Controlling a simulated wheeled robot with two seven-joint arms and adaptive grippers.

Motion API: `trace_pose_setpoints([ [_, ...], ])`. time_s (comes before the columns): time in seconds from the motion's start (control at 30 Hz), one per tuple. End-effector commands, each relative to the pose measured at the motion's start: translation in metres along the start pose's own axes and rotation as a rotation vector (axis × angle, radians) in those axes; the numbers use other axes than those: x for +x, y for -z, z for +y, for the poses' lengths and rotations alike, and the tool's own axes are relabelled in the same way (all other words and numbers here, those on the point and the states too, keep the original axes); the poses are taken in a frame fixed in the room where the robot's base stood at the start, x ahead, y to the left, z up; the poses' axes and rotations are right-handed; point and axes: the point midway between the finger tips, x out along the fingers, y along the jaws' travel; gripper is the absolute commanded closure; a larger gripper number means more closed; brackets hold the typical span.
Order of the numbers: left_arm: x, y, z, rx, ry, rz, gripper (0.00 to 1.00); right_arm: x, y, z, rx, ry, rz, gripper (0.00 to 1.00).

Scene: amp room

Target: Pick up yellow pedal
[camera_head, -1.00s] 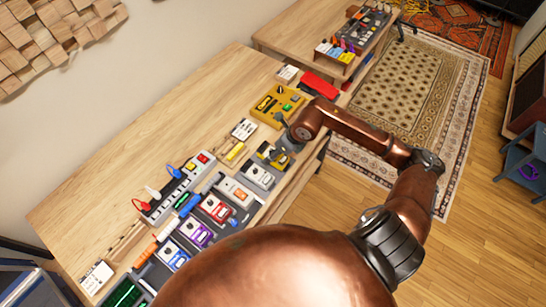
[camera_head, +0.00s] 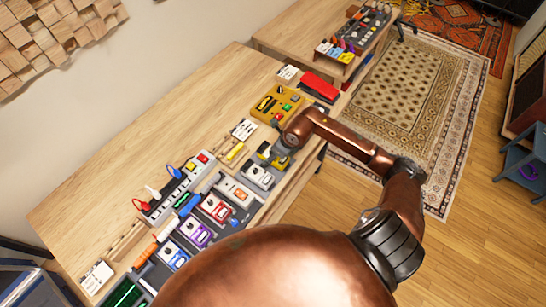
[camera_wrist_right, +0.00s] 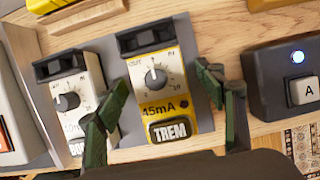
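The yellow pedal (camera_wrist_right: 165,80), marked TREM, has yellow sides, a pale face with a knob, and a dark jack block at its far end. It sits upright on a grey board. My right gripper (camera_wrist_right: 162,81) is open, with one dark green finger on each side of the pedal. The left finger overlaps the neighbouring pedal in the picture; I cannot tell whether either finger touches anything. In the head view my right gripper (camera_head: 274,154) is over the pedal row and partly hides the yellow pedal (camera_head: 263,149). My left gripper is not in view.
A cream pedal (camera_wrist_right: 72,100) stands close on the left. A dark box with a lit blue lamp (camera_wrist_right: 290,85) stands right, across a gap of bare wood. A larger yellow unit (camera_head: 276,105) and a red pedal (camera_head: 320,85) lie further back. The table's left part (camera_head: 150,130) is clear.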

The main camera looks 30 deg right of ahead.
Motion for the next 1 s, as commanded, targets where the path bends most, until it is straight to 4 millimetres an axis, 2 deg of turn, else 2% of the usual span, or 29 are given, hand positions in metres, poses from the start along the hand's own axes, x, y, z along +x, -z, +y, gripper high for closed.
trace_pose_setpoints([
  [0.07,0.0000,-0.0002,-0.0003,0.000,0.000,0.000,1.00,-0.0002,0.0000,0.0000,0.000,0.000,0.000,0.41],
  [0.83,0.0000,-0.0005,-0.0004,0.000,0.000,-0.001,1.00,-0.0004,0.0001,0.0002,0.000,-0.001,0.000,0.94],
  [1.0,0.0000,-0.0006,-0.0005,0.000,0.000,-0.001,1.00,-0.0010,-0.0009,0.0001,0.000,-0.001,-0.002,0.96],
])
